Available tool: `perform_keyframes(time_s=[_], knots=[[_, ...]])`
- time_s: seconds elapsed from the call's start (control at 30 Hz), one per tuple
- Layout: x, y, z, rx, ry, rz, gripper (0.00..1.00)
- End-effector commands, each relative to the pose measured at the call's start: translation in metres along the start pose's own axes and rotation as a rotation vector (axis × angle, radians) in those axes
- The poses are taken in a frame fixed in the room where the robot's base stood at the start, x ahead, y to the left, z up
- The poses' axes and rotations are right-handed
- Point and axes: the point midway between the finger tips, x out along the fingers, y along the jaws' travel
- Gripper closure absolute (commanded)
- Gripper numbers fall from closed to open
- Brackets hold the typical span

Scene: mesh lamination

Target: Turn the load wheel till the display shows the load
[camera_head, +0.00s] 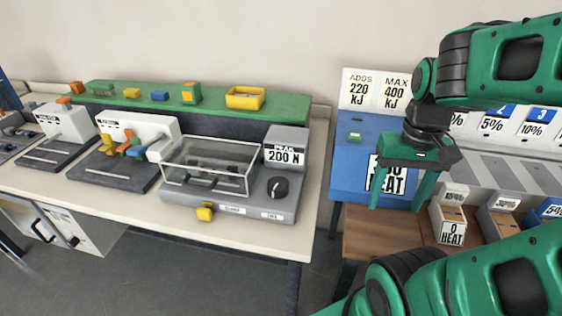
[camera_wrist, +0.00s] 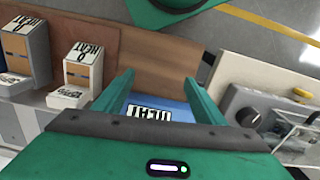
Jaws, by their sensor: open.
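The load wheel (camera_head: 278,188), a dark round knob with a light mark, sits on the front right of a grey test machine (camera_head: 228,205). A display (camera_head: 286,154) behind it reads "PEAK 200 N". The wheel also shows at the right of the wrist view (camera_wrist: 248,116). My gripper (camera_head: 398,203) is open and empty, pointing down, well to the right of the wheel in the head view. Its two green fingers (camera_wrist: 158,84) are spread apart in the wrist view, in front of a blue box, and touch no part of the wheel.
A clear cover (camera_head: 208,165) stands on the machine, left of the wheel, with a yellow tab (camera_head: 205,213) in front. A blue box (camera_head: 345,165) marked "HEAT" stands behind my gripper. Small boxes, one marked "0 HEAT" (camera_head: 450,225), stand right. A gap separates the two tables.

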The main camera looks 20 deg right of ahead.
Motion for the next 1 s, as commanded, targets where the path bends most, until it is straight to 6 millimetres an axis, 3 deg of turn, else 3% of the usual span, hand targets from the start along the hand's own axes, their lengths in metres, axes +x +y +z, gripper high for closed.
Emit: perform_keyframes(time_s=[0.17, 0.27, 0.4, 0.6, 0.77, 1.0], knots=[[-0.017, -0.03, -0.031, -0.198, 0.019, 0.031, 0.36], [-0.027, -0.071, -0.061, -0.418, 0.023, 0.053, 0.36], [-0.034, -0.143, -0.093, -0.753, 0.02, 0.061, 0.36], [-0.033, -0.232, -0.108, -1.114, 0.015, 0.033, 0.36], [-0.032, -0.264, -0.109, -1.24, 0.016, 0.014, 0.36], [-0.013, -0.268, -0.109, -1.256, 0.013, 0.011, 0.36]])
